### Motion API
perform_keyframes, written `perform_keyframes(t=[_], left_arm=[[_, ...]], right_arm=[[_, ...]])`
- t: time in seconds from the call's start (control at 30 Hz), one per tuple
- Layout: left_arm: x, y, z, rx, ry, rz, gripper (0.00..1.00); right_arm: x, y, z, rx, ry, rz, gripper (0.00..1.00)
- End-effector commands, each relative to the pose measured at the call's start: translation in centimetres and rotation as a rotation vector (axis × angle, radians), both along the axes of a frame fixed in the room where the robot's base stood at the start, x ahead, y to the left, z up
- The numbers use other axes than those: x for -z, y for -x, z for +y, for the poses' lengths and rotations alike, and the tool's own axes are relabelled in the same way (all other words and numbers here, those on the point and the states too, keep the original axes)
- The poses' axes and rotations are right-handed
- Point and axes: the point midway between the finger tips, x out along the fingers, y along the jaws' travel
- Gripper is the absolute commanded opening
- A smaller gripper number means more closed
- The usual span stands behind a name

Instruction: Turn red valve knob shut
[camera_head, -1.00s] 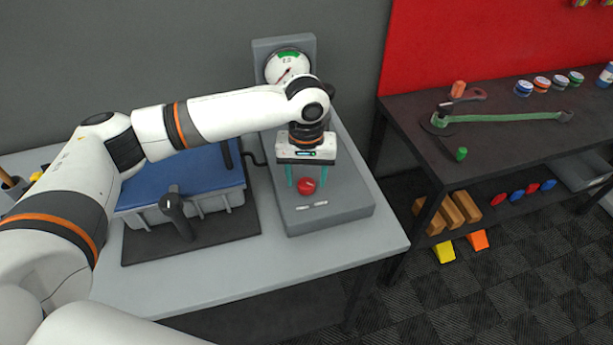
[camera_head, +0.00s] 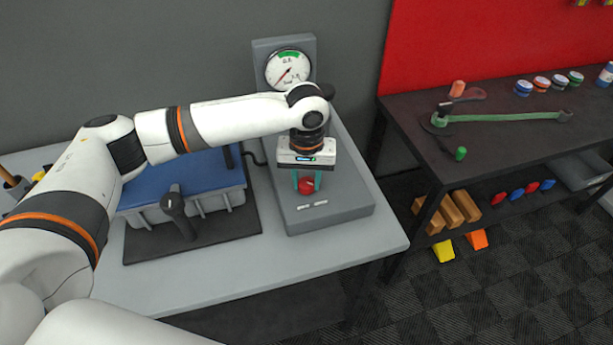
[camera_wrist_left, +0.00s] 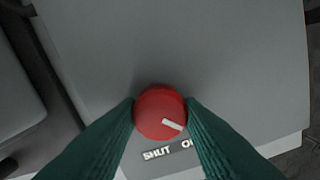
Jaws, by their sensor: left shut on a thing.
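The red valve knob (camera_head: 306,186) stands on the sloped top of a grey gauge unit (camera_head: 345,205). In the left wrist view the knob (camera_wrist_left: 160,112) is round, and its white pointer mark points down and to the right, between the SHUT label (camera_wrist_left: 157,153) and a second label, partly hidden by a finger. My left gripper (camera_head: 307,182) is above the knob, its green fingers closed on the knob's two sides; the fingers (camera_wrist_left: 160,110) also show in the wrist view. My right gripper is not in view.
A dial gauge (camera_head: 288,69) stands at the back of the unit. A grey case with a blue lid (camera_head: 185,180) sits left on the grey table (camera_head: 240,270). A dark bench (camera_head: 480,135) with tools and jars stands at the right, across a floor gap.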

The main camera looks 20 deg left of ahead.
Motion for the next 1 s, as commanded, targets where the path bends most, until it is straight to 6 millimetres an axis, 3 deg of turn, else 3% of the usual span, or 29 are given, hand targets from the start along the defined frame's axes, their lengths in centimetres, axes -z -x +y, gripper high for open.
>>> perform_keyframes(t=[0.37, 0.6, 1.0], left_arm=[[-0.7, 0.1, 0.0, 0.219, 0.000, 0.006, 0.11], [-0.6, 0.1, 0.0, 0.444, -0.001, 0.005, 0.11], [-0.4, 0.0, 0.0, 0.825, 0.001, 0.002, 0.11]], right_arm=[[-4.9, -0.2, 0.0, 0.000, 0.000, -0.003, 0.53], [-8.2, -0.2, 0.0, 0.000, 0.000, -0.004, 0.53], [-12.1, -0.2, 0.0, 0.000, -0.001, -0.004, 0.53]])
